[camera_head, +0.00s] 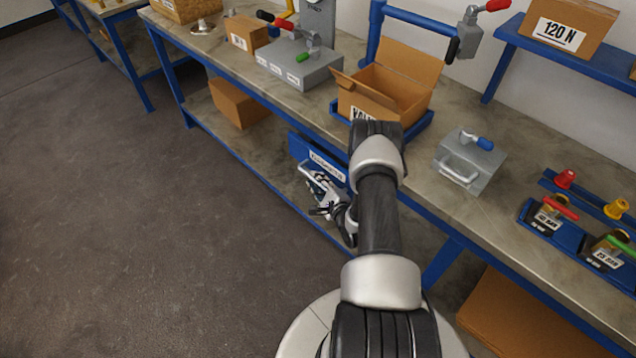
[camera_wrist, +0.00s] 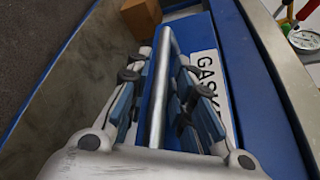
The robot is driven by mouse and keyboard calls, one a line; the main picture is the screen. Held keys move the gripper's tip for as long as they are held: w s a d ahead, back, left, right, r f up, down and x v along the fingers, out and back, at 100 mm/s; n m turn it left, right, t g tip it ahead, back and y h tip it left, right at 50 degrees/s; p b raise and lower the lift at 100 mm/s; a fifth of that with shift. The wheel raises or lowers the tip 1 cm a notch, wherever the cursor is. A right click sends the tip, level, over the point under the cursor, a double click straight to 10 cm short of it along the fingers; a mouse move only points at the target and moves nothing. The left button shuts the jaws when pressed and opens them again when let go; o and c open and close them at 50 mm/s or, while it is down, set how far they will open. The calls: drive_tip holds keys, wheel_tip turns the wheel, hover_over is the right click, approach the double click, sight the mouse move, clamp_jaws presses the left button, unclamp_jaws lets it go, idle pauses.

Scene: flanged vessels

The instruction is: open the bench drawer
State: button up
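The blue bench drawer (camera_head: 297,146) hangs under the front edge of the workbench, with a white label on its front. In the wrist view the drawer front (camera_wrist: 238,75) shows a label starting "GASK", partly hidden by my gripper. Its handle is a straight metal bar (camera_wrist: 160,95). My gripper (camera_head: 320,192) is at the drawer front in the head view. In the wrist view my gripper (camera_wrist: 161,65) is open, with one finger on each side of the bar and gaps visible. Contact with the bar cannot be made out. The drawer looks shut.
The workbench (camera_head: 300,105) carries an open cardboard box (camera_head: 385,90), a grey block with a handle (camera_head: 470,160) and valves in a blue rack (camera_head: 545,235). A small cardboard box (camera_head: 238,103) lies on the lower shelf. The floor (camera_head: 150,220) in front is clear.

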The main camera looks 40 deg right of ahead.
drive_tip(key=shift+c, duration=0.3)
clamp_jaws()
